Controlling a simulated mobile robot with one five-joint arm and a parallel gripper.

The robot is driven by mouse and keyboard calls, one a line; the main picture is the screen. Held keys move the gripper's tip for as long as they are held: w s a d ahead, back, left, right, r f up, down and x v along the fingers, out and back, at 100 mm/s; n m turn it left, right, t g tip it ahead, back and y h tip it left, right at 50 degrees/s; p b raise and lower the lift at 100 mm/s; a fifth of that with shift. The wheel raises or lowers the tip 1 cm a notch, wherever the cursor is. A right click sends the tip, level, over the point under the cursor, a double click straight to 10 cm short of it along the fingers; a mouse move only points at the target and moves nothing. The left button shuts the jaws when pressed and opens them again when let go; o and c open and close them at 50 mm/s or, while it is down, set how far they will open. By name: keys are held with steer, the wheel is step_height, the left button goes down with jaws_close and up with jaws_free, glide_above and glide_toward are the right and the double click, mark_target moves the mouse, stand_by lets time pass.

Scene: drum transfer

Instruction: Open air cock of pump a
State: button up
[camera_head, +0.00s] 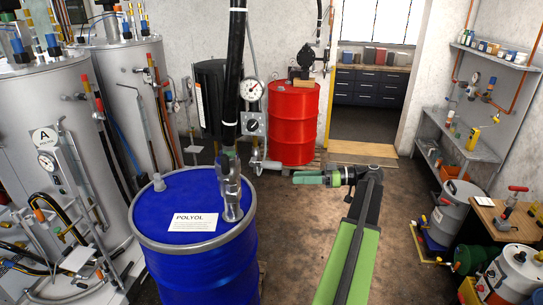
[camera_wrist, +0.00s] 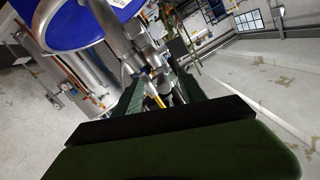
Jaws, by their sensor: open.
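A silver pump fitting (camera_head: 230,185) stands upright in the blue POLYOL drum (camera_head: 180,240), with a thick black hose rising from its top. It also shows in the wrist view (camera_wrist: 118,35), beside the blue drum (camera_wrist: 70,22). A silver pipe with a small valve (camera_head: 262,163) stands just right of the fitting, below a round gauge. I cannot tell which part is the air cock, and no label marks pump a. My gripper (camera_head: 308,178) is open and empty, pointing left, apart from the fitting and pipe.
A red drum (camera_head: 293,125) stands behind my gripper. A grey drum (camera_head: 455,212) and a wooden-topped bench (camera_head: 505,220) stand at right. The brown floor around my arm is clear.

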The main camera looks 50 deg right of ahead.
steer(key=t, duration=0.2)
glide_toward(263, 164)
steer(key=shift+n, duration=0.4)
steer(key=x, duration=0.5)
steer(key=d+x, duration=0.1)
steer(key=x, duration=0.1)
steer(key=shift+w+a+f, duration=0.2)
steer(key=shift+w+f, duration=0.15)
steer(key=shift+w, duration=0.25)
jaws_close()
stand_by(0.6)
